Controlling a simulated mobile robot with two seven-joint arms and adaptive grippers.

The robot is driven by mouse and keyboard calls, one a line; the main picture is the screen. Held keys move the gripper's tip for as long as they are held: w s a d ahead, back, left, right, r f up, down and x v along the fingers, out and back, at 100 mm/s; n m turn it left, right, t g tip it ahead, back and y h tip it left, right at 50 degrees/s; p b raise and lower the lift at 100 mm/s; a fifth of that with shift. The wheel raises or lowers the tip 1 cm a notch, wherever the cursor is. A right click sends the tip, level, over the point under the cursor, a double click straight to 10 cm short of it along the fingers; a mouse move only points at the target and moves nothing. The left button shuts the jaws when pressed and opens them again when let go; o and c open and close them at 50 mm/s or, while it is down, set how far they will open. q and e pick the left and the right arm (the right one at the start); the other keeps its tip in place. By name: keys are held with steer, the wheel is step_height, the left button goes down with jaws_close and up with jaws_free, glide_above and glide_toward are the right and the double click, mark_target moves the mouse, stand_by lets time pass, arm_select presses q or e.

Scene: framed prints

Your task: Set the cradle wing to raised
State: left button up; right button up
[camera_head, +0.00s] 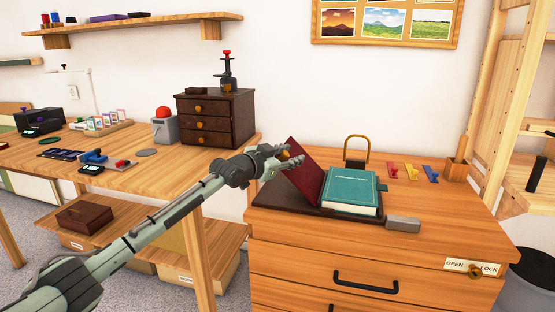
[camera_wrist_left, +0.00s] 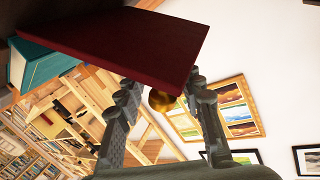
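The cradle wing is a dark red panel (camera_head: 305,178) on the left side of the dark book cradle (camera_head: 268,197), tilted up at a slant. A teal book (camera_head: 352,190) lies on the cradle to its right. My left gripper (camera_head: 279,162) is at the wing's upper left edge. In the left wrist view, the fingers (camera_wrist_left: 162,92) are spread on either side of a brass knob (camera_wrist_left: 162,101) by the edge of the red wing (camera_wrist_left: 125,38). Gaps show between knob and fingers; contact with the wing's edge is unclear. My right gripper is not in view.
The cradle stands on a wooden drawer cabinet (camera_head: 370,250) with a grey block (camera_head: 403,224), a brass loop (camera_head: 356,148) and coloured pieces (camera_head: 411,171) on top. A workbench (camera_head: 180,165) with a dark drawer box (camera_head: 215,117) stands at the left.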

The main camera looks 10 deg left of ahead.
arm_select(q)
steer(key=v, duration=1)
steer(key=shift+s, duration=0.15)
steer(key=s+f, duration=0.1)
steer(key=f, duration=0.3)
steer(key=s+d+f+n+g+y, duration=0.1)
steer(key=s+f, duration=0.1)
steer(key=f, duration=0.3)
steer(key=s+d+f+g, duration=0.1)
steer(key=f, duration=0.3)
steer(key=shift+s+f, duration=0.2)
steer(key=shift+s, duration=0.2)
steer(key=s+a+f+n+g+y, duration=0.1)
steer(key=s+f+g, duration=0.1)
steer(key=s+f, duration=0.4)
steer(key=s+f+n+g+y, duration=0.15)
steer(key=s+f, duration=0.25)
steer(key=f, duration=0.5)
steer(key=s+a+f+n+g+y, duration=0.1)
steer(key=s+a+f+g, duration=0.1)
steer(key=s+f, duration=0.3)
steer(key=s+a+f+n+g+y, duration=0.1)
steer(key=s+f, duration=0.5)
steer(key=s, duration=0.7)
steer(key=s+a+f+n+g+y, duration=0.1)
steer(key=s+a+f, duration=0.4)
steer(key=s, duration=0.5)
steer(key=shift+f+n+g+y, duration=0.4)
steer(key=shift+g+y, duration=0.25)
steer(key=shift+g, duration=0.6)
